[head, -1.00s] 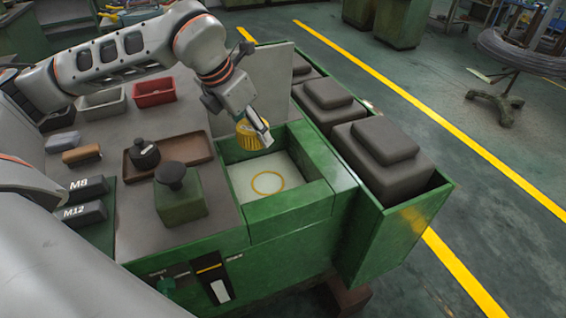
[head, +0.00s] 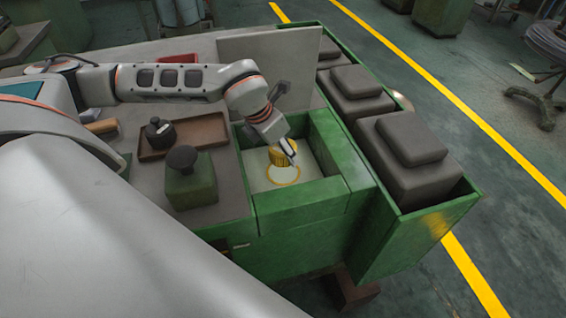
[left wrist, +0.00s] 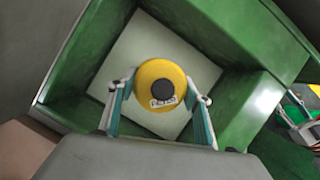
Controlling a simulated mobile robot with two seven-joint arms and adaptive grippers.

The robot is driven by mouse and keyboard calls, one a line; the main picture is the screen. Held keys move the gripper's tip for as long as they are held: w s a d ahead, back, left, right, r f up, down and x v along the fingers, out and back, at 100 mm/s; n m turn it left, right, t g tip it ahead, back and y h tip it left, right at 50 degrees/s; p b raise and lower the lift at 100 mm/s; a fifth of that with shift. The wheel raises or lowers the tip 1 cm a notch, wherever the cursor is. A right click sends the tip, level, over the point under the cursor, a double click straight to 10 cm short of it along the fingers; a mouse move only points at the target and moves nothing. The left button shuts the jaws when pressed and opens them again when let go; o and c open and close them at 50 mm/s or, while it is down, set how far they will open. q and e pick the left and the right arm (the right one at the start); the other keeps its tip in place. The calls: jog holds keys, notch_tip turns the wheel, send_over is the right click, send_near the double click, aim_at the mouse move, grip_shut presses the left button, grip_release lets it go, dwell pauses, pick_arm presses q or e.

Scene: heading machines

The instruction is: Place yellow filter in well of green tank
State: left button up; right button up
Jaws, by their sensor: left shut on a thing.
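The yellow filter (head: 280,156) is held by my left gripper (head: 289,151) inside the green tank's well, near the yellow ring (head: 283,175) marked on the pale floor. In the left wrist view the filter (left wrist: 152,78) shows its round yellow top with a dark centre and a small label, between the two fingers of the gripper (left wrist: 158,98). The green tank (head: 300,196) has its walls around the filter. I cannot tell whether the filter touches the well floor (left wrist: 120,60). My right gripper is not in view.
An upright grey panel (head: 268,62) stands behind the well. A brown tray (head: 212,132) with a black weight-like object (head: 158,131) and a green block with a black knob (head: 190,182) stand left of the well. Dark stepped blocks (head: 398,165) fill the green trough at right.

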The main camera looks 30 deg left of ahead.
aim_at(274, 151)
pick_arm(q)
jog(key=shift+f, duration=2.85)
jog(key=shift+f, duration=0.15)
jog(key=o, duration=1.2)
jog(key=shift+c, duration=0.2)
jog(key=shift+r, duration=0.25)
jog(key=v, duration=1.1)
jog(key=shift+s+r, duration=0.2)
jog(key=shift+r, duration=0.15)
